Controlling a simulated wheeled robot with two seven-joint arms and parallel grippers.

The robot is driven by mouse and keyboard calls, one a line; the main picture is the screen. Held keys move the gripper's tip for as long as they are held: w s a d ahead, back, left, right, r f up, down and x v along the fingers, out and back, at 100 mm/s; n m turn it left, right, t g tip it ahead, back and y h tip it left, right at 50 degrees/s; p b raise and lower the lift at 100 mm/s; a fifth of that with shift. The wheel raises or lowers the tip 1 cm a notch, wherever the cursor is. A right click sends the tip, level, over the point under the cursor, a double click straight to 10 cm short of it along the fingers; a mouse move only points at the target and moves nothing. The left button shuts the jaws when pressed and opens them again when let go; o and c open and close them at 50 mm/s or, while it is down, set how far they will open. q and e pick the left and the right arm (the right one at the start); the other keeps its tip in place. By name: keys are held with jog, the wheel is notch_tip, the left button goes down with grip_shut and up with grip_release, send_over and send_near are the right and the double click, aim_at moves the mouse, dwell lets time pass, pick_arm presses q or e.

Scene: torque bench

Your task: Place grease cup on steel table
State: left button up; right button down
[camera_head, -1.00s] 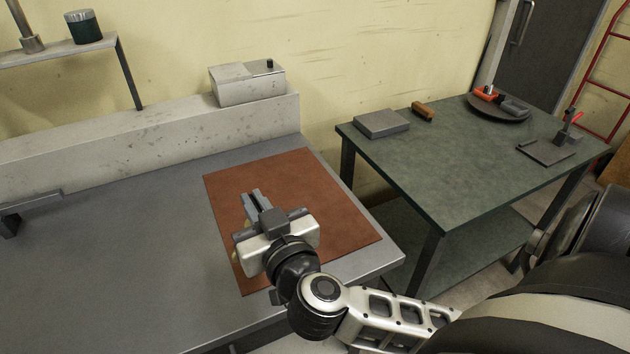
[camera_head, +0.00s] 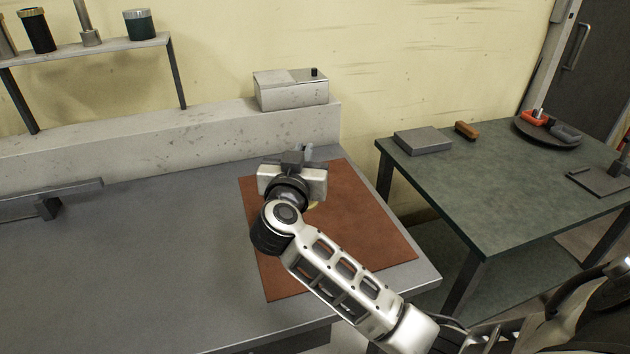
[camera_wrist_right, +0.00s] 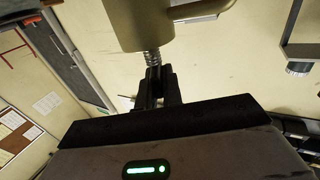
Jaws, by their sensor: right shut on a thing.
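My right gripper (camera_head: 305,152) is above the back part of the red-brown mat on the grey, steel-looking table (camera_head: 130,260). In the right wrist view, its dark fingers (camera_wrist_right: 155,88) are closed on the threaded or coiled stem of a brass-coloured cup with a side arm, which looks like the grease cup (camera_wrist_right: 145,25). The cup's top is cut off by the picture edge. In the head view, my gripper and wrist hide most of the cup. I cannot tell its exact height above the mat. My left gripper is not in view.
The red-brown mat (camera_head: 365,235) covers the table's right part. A dark bracket (camera_head: 50,205) is at the left, with bare top between. A grey box (camera_head: 290,90) sits on the back ledge. A green-topped table (camera_head: 500,185) stands right, holding a flat block (camera_head: 422,141).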

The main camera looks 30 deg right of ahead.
jog(key=d+f, duration=0.1)
jog(key=f, duration=0.1)
jog(key=w+d+f, duration=0.1)
jog(key=d+f, duration=0.1)
jog(key=shift+b, duration=0.3)
jog(key=shift+w+d+f+b, duration=0.15)
jog(key=shift+f+b, duration=0.25)
jog(key=shift+f, duration=1.4)
jog(key=shift+d+f, duration=0.1)
jog(key=c, duration=1.5)
grip_release()
jog(key=shift+f, duration=0.1)
jog(key=shift+c, duration=0.2)
jog(key=shift+s+a, duration=0.2)
jog(key=v, duration=1.1)
jog(key=shift+s, duration=0.25)
